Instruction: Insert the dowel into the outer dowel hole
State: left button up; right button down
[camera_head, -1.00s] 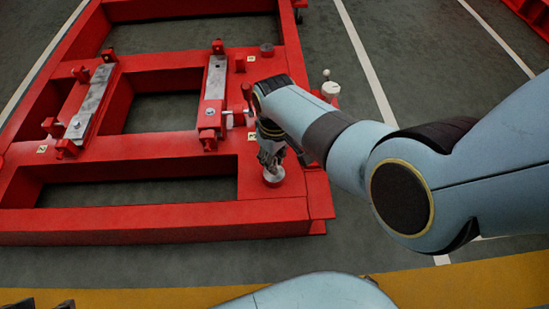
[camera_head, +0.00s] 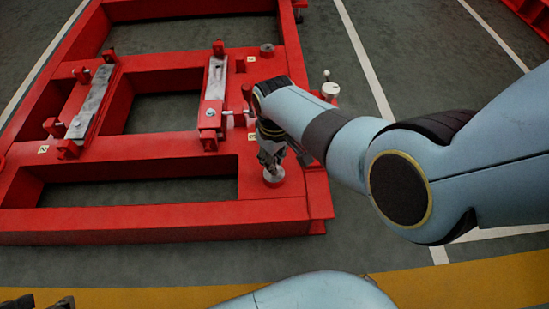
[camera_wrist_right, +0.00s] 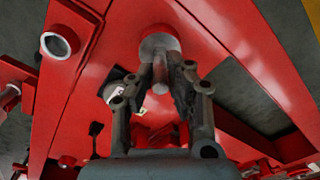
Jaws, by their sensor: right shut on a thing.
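My right gripper (camera_head: 271,160) points down over a round silver boss (camera_head: 273,176) near the front right corner of the red frame. In the right wrist view its two fingers (camera_wrist_right: 160,80) are closed on the dowel (camera_wrist_right: 160,68), a slim grey pin. The dowel's far end meets the face of the silver boss (camera_wrist_right: 159,43) in that view. I cannot tell how deep the dowel sits, and the hole's mouth is hidden.
The red frame (camera_head: 150,222) fills the left and middle. Two grey metal plates (camera_head: 91,100) (camera_head: 215,78) with red clamps lie on it. Another round boss (camera_head: 267,49) stands at the back. A white knob (camera_head: 330,89) is beyond my right arm. Open floor lies to the right.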

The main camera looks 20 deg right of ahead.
jog(key=shift+f+b, duration=1.25)
jog(key=shift+f, duration=0.65)
jog(key=c, duration=1.2)
grip_release()
jog(key=shift+r, duration=0.15)
